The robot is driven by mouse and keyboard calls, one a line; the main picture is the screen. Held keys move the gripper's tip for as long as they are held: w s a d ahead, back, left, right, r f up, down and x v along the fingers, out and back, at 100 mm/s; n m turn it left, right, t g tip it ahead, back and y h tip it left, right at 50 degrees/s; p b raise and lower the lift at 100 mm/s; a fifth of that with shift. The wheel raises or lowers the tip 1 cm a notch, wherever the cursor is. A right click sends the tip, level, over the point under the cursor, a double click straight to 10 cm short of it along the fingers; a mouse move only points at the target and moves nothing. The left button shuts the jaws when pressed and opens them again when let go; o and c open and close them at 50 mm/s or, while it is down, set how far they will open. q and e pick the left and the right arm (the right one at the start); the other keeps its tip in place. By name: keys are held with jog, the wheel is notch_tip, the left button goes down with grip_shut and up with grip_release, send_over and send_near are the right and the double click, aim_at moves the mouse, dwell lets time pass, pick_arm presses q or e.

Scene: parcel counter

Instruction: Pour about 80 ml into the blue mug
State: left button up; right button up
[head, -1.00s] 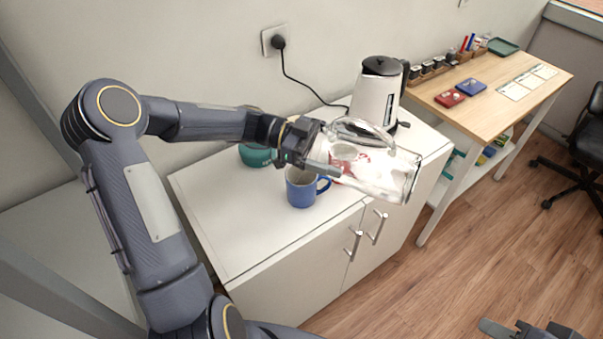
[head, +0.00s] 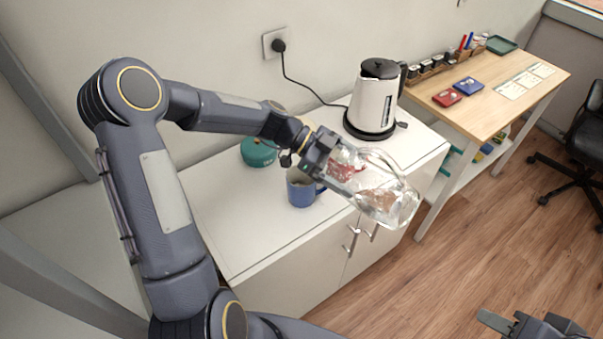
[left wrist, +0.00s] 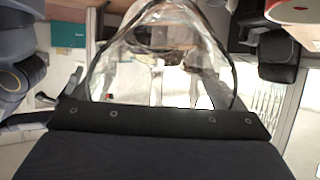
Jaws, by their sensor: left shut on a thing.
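The blue mug (head: 300,192) stands upright on the white counter, partly overlapped by my left gripper's wrist in the head view. My left gripper (head: 331,163) is shut on a clear glass jug (head: 395,203), above and to the right of the mug in the picture. The jug is tilted well over, its far end pointing down to the right. It also shows in the left wrist view (left wrist: 160,18). I cannot tell how much liquid it holds. A red thing (head: 345,165) shows through the glass. My right gripper (head: 530,322) is cut off at the bottom edge.
A teal pot (head: 257,152) stands behind the mug. A white kettle (head: 375,98) sits on its black base at the counter's back. A wooden table (head: 500,95) with red and blue items is to the right. The counter's front left is clear.

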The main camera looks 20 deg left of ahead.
pick_arm(q)
jog(key=shift+d+f, duration=0.1)
jog(key=shift+d, duration=0.05)
dwell(0.6)
jog(key=shift+y, duration=0.3)
dwell(0.9)
